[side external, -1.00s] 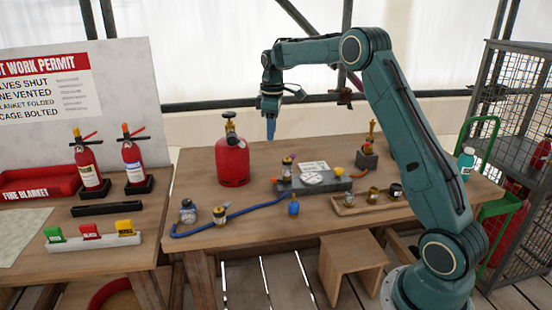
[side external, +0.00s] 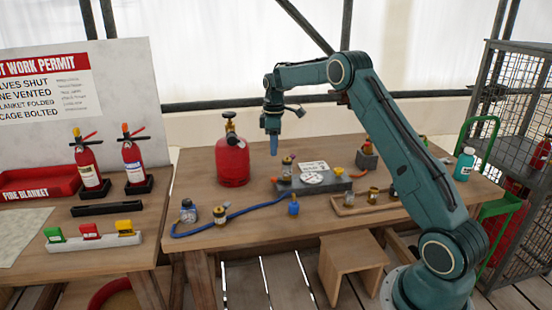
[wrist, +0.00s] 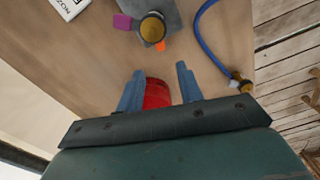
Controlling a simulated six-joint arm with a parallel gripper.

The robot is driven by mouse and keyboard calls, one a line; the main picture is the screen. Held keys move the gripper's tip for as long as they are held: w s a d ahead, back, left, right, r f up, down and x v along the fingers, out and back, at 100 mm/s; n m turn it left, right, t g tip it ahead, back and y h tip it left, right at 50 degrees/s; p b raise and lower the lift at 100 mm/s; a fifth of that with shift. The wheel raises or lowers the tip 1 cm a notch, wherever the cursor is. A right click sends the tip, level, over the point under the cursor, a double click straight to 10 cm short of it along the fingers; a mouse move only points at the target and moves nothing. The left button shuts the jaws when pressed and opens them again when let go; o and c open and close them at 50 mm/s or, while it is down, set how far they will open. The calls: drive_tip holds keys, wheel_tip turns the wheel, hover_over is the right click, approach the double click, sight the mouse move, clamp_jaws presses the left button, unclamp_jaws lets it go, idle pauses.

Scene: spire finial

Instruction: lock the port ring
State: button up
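The port ring appears to be the round brass fitting (wrist: 152,27) with a purple tab and an orange tab, on a grey block (wrist: 179,12) in the wrist view. In the side view the brass fitting (side external: 287,163) stands upright at the left end of the grey block (side external: 318,183). My gripper (wrist: 160,69) is open, its two blue fingers apart and nothing held between them. In the side view my gripper (side external: 273,155) points down just left of the fitting and above it, apart from it.
A red gas cylinder (side external: 232,160) stands close left of my gripper and shows partly between the fingers in the wrist view. A blue hose (side external: 245,212) lies along the front. A tray with brass parts (side external: 350,208) is to the right.

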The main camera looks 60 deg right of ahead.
sight(276, 180)
wheel_tip(276, 180, down, 11)
drive_tip(key=shift+f, duration=0.1)
idle(0.4)
clamp_jaws()
